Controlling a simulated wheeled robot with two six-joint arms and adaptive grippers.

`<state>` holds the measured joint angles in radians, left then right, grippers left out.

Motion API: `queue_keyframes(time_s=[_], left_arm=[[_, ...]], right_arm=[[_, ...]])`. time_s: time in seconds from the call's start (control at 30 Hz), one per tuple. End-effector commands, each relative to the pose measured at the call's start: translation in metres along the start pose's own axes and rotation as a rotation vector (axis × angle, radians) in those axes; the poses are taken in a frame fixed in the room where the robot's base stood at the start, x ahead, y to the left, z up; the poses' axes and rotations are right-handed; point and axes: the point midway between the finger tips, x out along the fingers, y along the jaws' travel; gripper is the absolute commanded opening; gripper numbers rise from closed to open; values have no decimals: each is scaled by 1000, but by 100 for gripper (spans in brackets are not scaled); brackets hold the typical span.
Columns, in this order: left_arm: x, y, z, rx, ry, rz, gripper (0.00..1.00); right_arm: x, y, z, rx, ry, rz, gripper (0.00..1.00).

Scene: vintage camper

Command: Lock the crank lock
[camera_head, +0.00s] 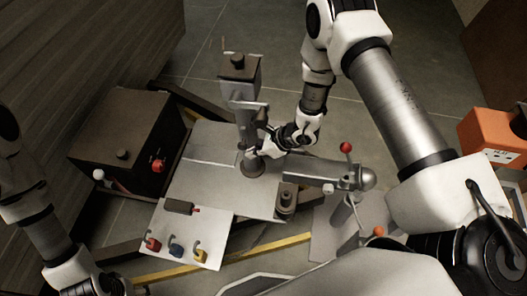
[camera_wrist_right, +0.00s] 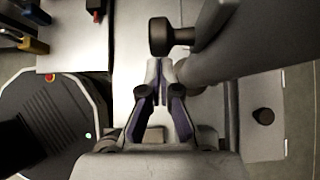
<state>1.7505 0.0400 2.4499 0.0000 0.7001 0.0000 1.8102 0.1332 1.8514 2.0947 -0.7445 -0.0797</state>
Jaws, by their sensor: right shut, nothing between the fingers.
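A grey upright post (camera_head: 243,115) with a dark box-like top stands on the metal plate; a short arm sticks out from its side. I cannot tell for sure which part is the crank lock. My right gripper (camera_head: 266,150) is low beside the post on its right. In the right wrist view the right gripper (camera_wrist_right: 160,85) is shut and empty, its fingertips just below a black knob (camera_wrist_right: 160,37) on a short shaft. The knob is beside the thick grey post (camera_wrist_right: 215,60). Contact is unclear.
A dark box (camera_head: 125,140) stands at left. A red-ball lever (camera_head: 346,147) stands at right. An orange box (camera_head: 490,138) is at far right.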

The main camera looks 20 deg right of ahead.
Motion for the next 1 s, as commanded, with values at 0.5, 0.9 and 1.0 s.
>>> queue_keyframes(time_s=[0.5, 0.9, 1.0], left_arm=[[-6, 0, 0, 0, -1, 0, 63], [-17, 0, 0, 0, -1, 0, 63], [-17, 0, 0, 0, -1, 0, 63]], right_arm=[[-7, 0, 14, 1, 1, 0, 0], [-31, 0, 38, -1, -2, 0, 0], [-31, -1, 39, -1, -3, -1, 0]])
